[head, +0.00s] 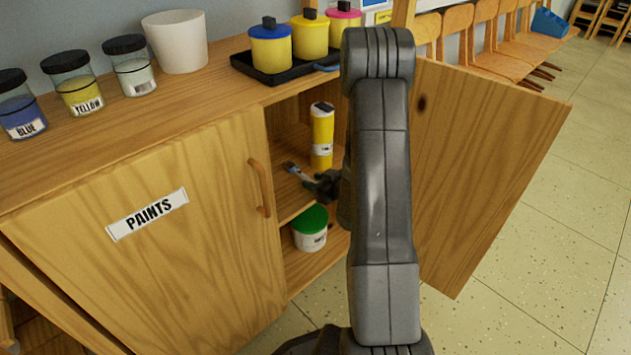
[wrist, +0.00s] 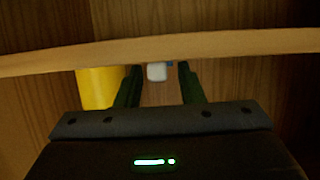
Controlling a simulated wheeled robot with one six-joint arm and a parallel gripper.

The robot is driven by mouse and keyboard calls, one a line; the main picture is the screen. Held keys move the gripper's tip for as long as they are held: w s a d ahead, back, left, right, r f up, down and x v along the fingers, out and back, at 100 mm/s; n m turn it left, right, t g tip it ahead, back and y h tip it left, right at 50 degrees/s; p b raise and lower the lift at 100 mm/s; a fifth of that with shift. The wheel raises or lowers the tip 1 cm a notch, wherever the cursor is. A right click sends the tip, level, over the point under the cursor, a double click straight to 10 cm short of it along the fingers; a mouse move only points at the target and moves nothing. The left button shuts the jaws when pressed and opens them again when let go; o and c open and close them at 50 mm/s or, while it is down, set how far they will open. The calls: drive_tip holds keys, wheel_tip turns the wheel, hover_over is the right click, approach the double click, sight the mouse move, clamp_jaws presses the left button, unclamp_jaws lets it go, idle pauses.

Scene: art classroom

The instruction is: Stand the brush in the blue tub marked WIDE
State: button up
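The brush (head: 294,171) lies on the shelf inside the open cabinet, its pale bluish end pointing left. My gripper (head: 312,185) is inside the cabinet at the brush's right end, partly hidden by my arm. In the wrist view my gripper (wrist: 158,80) has its two fingers apart. A small pale block with some blue (wrist: 157,72), apparently part of the brush, shows between them with gaps on both sides. A blue tub (head: 550,23) sits on a chair at the far top right; no WIDE mark is readable on it.
A yellow bottle (head: 322,135) stands behind the brush. A green-lidded white pot (head: 310,230) is below the shelf. The open door (head: 490,170) is right of my arm. Paint jars (head: 72,85), a white container (head: 177,43) and a black tray (head: 270,75) are on top.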

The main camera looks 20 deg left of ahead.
drive_tip(key=p+v, duration=0.4)
drive_tip(key=v, duration=0.9)
drive_tip(key=shift+s+d+r, duration=0.2)
drive_tip(key=shift+s+d, duration=0.05)
drive_tip(key=shift+s, duration=0.1)
drive_tip(key=b+x, duration=0.4)
drive_tip(key=x, duration=0.9)
drive_tip(key=shift+w+f, duration=0.2)
drive_tip(key=shift+f, duration=0.05)
drive_tip(key=shift+w+a, duration=0.15)
drive_tip(key=shift+a, duration=0.15)
drive_tip(key=shift+d+r, duration=0.15)
